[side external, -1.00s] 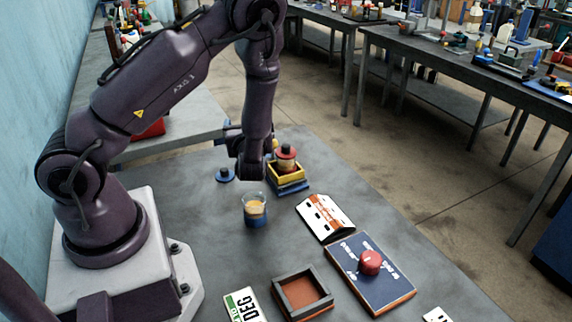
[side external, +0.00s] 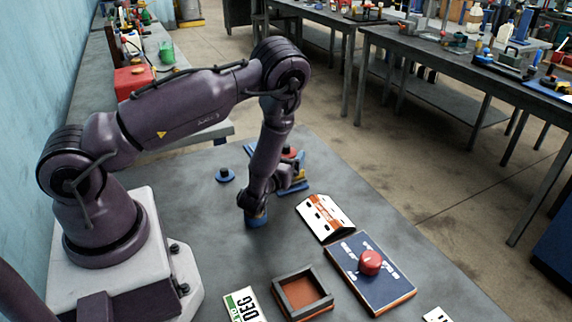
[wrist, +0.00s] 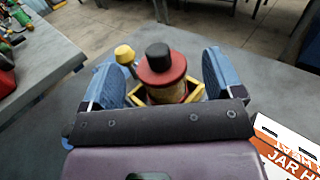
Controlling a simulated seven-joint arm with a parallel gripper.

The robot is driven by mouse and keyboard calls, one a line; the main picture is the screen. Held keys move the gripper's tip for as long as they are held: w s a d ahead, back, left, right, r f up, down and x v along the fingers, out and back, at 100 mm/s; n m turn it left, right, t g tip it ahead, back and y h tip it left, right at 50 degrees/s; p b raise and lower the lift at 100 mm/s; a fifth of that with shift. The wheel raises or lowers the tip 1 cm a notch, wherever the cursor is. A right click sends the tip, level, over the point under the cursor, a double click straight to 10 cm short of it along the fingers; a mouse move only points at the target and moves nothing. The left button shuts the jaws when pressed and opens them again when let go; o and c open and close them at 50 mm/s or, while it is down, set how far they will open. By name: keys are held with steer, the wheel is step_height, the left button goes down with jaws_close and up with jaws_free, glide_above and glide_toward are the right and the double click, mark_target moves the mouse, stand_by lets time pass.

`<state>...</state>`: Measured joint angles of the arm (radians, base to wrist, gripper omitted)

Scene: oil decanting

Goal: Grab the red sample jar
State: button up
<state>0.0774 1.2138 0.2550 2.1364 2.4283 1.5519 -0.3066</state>
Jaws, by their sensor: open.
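The red sample jar (wrist: 163,80) has a red lid with a black knob and an amber body. It stands upright in a yellow-edged holder (wrist: 197,92) in the wrist view.
A small blue disc (side external: 225,175) with a dark knob lies left. A white-orange sign (side external: 325,217), a panel with a red knob (side external: 370,263) and an open brown tray (side external: 302,292) are nearer the front.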

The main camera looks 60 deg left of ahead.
steer(key=shift+r+x, duration=0.2)
steer(key=shift+x, duration=1.15)
steer(key=c, duration=1.2)
steer(key=shift+r, duration=0.15)
